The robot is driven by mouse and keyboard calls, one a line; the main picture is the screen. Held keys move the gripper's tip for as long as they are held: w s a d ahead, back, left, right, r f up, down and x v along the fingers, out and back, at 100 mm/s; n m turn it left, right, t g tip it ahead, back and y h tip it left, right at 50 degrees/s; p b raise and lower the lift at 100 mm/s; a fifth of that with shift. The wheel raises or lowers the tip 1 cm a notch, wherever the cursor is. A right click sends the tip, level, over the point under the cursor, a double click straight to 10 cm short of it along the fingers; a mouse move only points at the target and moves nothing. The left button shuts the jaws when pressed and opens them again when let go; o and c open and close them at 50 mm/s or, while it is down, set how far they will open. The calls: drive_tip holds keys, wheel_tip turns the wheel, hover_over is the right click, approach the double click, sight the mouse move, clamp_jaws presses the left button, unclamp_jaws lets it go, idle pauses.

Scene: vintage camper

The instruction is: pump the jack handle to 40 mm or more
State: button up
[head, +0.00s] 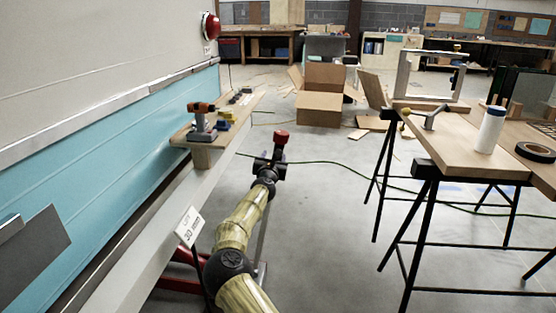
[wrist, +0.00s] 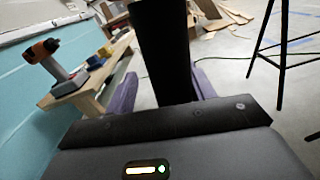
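The jack's red frame (head: 180,284) shows low beside the camper, partly hidden by my arm. A thin grey rod (head: 261,225) rises behind my arm toward a red knob (head: 281,137), apparently the jack handle. My gripper (head: 276,163) is at the upper handle, just below the knob. In the wrist view a wide black bar (wrist: 163,50), likely the handle's grip, stands between my two purple fingers. Floor shows between the left finger and the bar, so my gripper looks open around it. Contact on the right side is unclear. A white label (head: 188,227) appears to read 30 mm.
The teal camper wall (head: 120,180) is close on the left. A wooden shelf (head: 205,150) holds an orange drill (head: 201,117) and small items. A trestle table (head: 455,150) stands right. Cardboard boxes (head: 320,105) lie behind; a cable (head: 345,165) crosses the open floor.

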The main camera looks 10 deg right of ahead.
drive_tip(key=shift+s, duration=0.1)
drive_tip(key=shift+v, duration=0.75)
drive_tip(key=p+v, duration=0.3)
drive_tip(key=v, duration=1.2)
drive_tip(key=shift+s+a+p, duration=0.2)
drive_tip(key=shift+s+p, duration=0.1)
drive_tip(key=shift+s, duration=0.05)
drive_tip(key=shift+d, duration=0.1)
